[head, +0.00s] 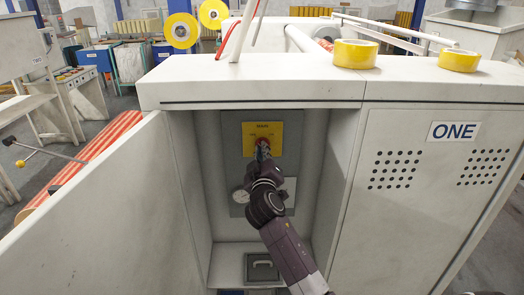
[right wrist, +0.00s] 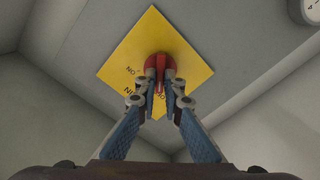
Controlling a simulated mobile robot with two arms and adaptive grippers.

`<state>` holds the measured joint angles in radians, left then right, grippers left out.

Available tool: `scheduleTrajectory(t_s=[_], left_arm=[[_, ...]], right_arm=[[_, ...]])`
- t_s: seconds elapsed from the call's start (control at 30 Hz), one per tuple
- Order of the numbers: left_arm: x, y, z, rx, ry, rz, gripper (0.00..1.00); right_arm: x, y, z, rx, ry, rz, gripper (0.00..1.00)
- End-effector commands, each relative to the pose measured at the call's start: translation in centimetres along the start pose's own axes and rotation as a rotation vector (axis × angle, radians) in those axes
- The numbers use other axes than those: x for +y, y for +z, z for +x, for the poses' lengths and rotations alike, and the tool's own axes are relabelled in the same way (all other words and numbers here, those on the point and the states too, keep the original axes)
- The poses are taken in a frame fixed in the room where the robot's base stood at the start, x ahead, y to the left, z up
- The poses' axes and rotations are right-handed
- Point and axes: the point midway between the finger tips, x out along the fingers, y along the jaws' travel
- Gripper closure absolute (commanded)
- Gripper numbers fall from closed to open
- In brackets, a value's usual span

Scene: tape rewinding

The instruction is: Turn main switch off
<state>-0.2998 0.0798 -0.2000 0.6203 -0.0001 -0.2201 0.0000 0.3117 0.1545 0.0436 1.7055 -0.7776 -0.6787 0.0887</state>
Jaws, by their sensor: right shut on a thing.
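The main switch is a red rotary knob (right wrist: 160,66) on a yellow plate (head: 273,137) inside the open cabinet. The plate carries the word MAIN at its top in the head view and also shows in the right wrist view (right wrist: 186,60). My right gripper (head: 262,148) reaches into the cabinet, with its fingers shut on the red knob. The right wrist view shows both fingertips (right wrist: 160,82) at the knob's two sides. The gripper hides much of the knob in the head view. My left gripper is not in view.
The open cabinet door (head: 105,215) stands to the left. A gauge (head: 240,196) sits on the panel below the plate. The closed cabinet marked ONE (head: 420,215) is at right. Yellow tape rolls (head: 355,61) lie on top. The cabinet walls enclose my right arm closely.

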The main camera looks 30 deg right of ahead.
Motion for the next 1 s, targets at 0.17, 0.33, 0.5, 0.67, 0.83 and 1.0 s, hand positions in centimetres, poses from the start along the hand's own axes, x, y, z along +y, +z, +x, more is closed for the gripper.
scheduleTrajectory(t_s=[0.17,0.33,0.5,0.67,0.83,1.0], left_arm=[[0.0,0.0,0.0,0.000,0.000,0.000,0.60],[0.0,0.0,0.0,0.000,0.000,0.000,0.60],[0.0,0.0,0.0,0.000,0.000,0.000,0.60],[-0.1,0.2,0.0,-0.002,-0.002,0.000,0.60],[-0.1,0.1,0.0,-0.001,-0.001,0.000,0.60],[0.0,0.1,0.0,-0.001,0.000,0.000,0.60]], right_arm=[[0.0,0.0,0.0,0.000,0.000,-0.003,1.00],[0.0,0.0,0.0,0.000,0.000,-0.002,0.75],[0.0,0.0,0.0,0.000,0.000,-0.001,0.75],[-0.1,0.0,-0.3,0.000,-0.001,0.000,0.75],[-0.2,0.1,-2.1,-0.001,-0.002,0.001,0.75],[-0.2,0.1,-5.3,-0.001,-0.003,0.002,0.75]])
